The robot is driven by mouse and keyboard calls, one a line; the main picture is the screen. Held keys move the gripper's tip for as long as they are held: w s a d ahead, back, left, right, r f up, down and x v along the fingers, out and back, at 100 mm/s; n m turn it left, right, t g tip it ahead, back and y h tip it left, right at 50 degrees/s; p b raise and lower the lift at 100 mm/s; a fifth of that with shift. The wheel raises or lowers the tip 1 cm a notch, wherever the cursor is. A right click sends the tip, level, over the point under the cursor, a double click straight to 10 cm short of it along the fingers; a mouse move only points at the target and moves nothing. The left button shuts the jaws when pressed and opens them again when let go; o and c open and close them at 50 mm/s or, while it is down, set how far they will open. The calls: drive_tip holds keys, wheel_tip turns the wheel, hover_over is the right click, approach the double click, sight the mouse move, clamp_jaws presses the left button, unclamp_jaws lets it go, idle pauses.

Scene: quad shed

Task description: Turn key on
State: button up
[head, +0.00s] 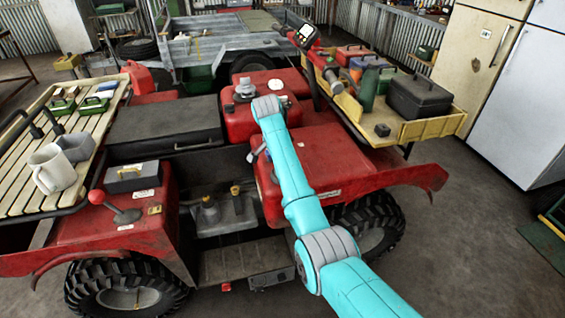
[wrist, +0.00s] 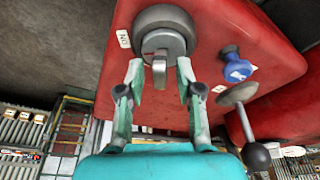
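In the wrist view a round grey key switch (wrist: 164,38) sits on a red body panel, with a flat metal key (wrist: 160,72) sticking out of it towards me. A small white label (wrist: 123,38), apparently reading ON, is left of the switch. My gripper (wrist: 160,76) is open, one finger on each side of the key, with a visible gap on both sides. In the head view my arm reaches to the red panel in the middle of the vehicle; the fingers and key cannot be made out clearly there.
A blue knob (wrist: 236,68) and a lever with a black ball (wrist: 256,156) are close right of the gripper. In the head view a slatted rack (head: 27,172) with a mug (head: 51,169) is at left. A yellow tray (head: 437,124) with tool boxes is at right.

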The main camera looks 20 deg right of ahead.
drive_tip(key=shift+w+d+r+v, duration=0.15)
drive_tip(key=shift+d+v, duration=0.1)
drive_tip(key=shift+v, duration=1.05)
drive_tip(key=shift+w+d+v, duration=0.15)
drive_tip(key=shift+d+v, duration=0.05)
drive_tip(key=shift+v, duration=1.1)
drive_tip(key=shift+w+d+r+v, duration=0.15)
drive_tip(key=shift+d+v, duration=0.1)
drive_tip(key=shift+v, duration=1.05)
drive_tip(key=shift+f, duration=0.1)
